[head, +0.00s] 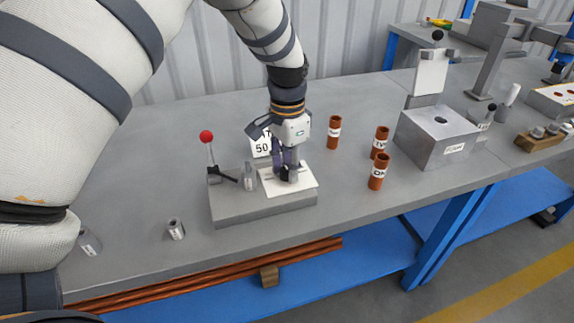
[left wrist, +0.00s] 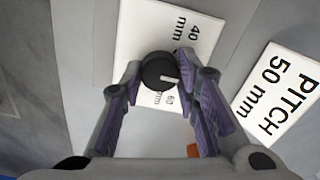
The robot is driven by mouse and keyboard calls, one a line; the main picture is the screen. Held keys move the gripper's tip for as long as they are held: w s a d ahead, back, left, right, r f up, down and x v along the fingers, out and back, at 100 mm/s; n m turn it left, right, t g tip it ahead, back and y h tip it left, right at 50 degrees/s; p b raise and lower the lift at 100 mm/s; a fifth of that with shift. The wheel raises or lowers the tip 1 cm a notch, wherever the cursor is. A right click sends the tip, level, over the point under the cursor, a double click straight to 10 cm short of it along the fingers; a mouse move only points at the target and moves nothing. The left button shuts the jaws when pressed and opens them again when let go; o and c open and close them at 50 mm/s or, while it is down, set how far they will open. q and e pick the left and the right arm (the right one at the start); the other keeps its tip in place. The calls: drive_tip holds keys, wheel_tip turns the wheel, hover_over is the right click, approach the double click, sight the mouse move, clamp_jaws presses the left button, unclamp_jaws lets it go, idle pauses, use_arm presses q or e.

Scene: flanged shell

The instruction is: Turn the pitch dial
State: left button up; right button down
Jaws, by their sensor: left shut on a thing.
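The pitch dial is a round black knob (left wrist: 158,72) with a white pointer mark, on a white scale plate (left wrist: 138,30). In the left wrist view the mark points to the right, toward a finger. The plate reads 40 mm above the knob and 60 below it; the part between is covered by a finger. My left gripper (left wrist: 161,77) has its purple fingers closed on either side of the knob. In the head view this gripper (head: 287,174) points down over the scale plate (head: 304,180), mostly hiding the dial. My right gripper is not in view.
A sign reading PITCH 50 mm (left wrist: 278,92) stands beside the plate. The grey base block (head: 240,210) also bears a red-ball lever (head: 207,137). Several copper-coloured tubes (head: 333,132) stand to the right, before a grey block (head: 437,140). Small metal pieces (head: 176,229) lie left.

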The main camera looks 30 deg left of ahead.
sight(287, 170)
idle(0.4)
use_arm(q)
drive_tip(key=o, duration=1.2)
drive_tip(key=shift+c, duration=0.2)
wheel_tip(287, 170, up, 12)
drive_tip(key=shift+f, duration=0.1)
